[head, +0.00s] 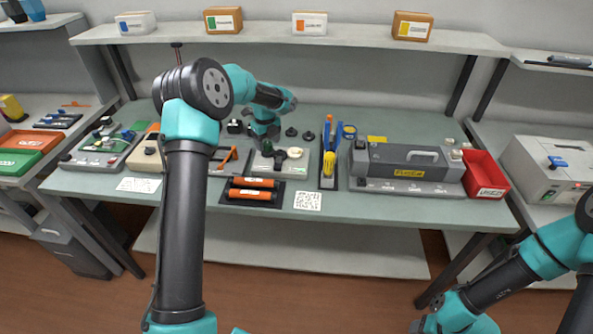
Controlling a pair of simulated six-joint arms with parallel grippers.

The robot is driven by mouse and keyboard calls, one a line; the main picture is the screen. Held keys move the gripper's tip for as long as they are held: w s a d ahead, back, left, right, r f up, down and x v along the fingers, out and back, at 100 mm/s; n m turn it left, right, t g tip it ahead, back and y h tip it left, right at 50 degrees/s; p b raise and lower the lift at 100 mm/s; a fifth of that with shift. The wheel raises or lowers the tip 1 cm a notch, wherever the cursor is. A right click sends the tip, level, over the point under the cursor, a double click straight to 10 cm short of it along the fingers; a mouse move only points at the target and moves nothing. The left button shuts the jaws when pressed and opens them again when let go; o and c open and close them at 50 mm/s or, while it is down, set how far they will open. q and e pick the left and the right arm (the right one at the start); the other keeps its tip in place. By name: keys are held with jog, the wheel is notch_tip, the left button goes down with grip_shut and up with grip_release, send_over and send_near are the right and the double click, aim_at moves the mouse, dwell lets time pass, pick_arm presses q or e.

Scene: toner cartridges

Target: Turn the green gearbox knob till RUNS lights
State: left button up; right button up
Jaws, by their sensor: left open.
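A small light-grey unit (298,167) sits at the middle of the green bench and looks like the gearbox. A small green knob (267,148) stands at its back left, with dark knob-like parts beside it. My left gripper (264,139) reaches down from behind, just above and behind the green knob. It is open; the picture is too small to tell whether its fingers are around the knob or touch it. No RUNS label or lit lamp can be made out. My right gripper (425,322) is low at the bottom right, away from the bench, partly cut off by the frame edge.
An orange-and-black cartridge tray (281,198) lies in front of the unit. A blue-and-yellow tool stand (328,170), a large grey machine (408,170) and a red bin (485,178) stand to the right. Another panel (95,150) is at left. A shelf (350,38) runs above.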

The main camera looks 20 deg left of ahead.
pick_arm(q)
jog(key=shift+r, duration=3.55)
jog(key=shift+d+f, duration=0.1)
jog(key=shift+d, duration=0.05)
